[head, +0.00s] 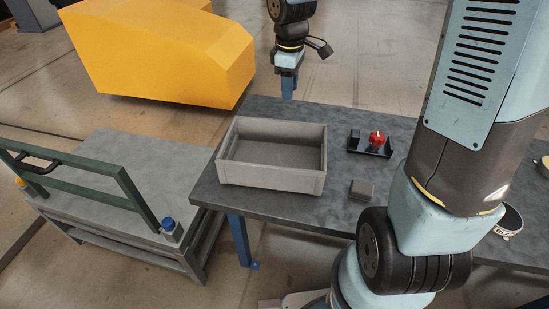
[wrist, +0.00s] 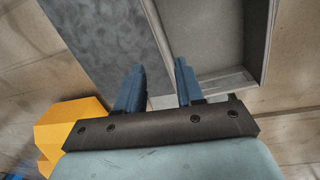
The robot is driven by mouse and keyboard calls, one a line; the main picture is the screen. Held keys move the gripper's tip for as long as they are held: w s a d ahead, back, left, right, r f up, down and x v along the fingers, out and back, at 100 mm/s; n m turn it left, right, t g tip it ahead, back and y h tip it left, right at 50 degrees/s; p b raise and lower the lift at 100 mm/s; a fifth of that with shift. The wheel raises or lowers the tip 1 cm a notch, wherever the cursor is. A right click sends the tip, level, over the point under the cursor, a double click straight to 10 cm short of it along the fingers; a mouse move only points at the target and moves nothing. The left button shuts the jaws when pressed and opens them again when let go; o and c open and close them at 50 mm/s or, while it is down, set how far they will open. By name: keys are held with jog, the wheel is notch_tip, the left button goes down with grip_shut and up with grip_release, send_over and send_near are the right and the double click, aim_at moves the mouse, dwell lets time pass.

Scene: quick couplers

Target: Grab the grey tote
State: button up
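The grey tote (head: 270,178) is an open, empty-looking rectangular box. It stands upright near the left end of the dark table in the head view. Part of its rim and inside (wrist: 225,82) shows at the upper right of the wrist view. My gripper (head: 288,90) points down beyond the tote's far side, near the table's back edge in the head view. In the wrist view its two blue fingers (wrist: 160,72) stand apart with nothing between them. They seem clear of the tote; their exact height above it cannot be told.
On the table (head: 333,209), a small grey block (head: 362,189) and a black fixture with a red knob (head: 377,138) sit right of the tote. A grey cart (head: 150,170) with a green handle frame stands at left. A yellow machine (head: 165,50) is behind.

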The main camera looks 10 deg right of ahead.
aim_at(275, 154)
jog(key=a+f, duration=0.1)
jog(key=w+f+n, duration=0.1)
jog(key=w+a+f+n, duration=0.1)
jog(key=shift+a+f+g, duration=0.3)
jog(key=shift+f+g, duration=0.1)
notch_tip(275, 154, down, 8)
jog(key=shift+f, duration=0.25)
jog(key=shift+s+d+f, duration=0.1)
jog(key=shift+d+f, duration=0.05)
jog(key=shift+f, duration=2.5)
jog(key=shift+c, duration=0.3)
grip_shut()
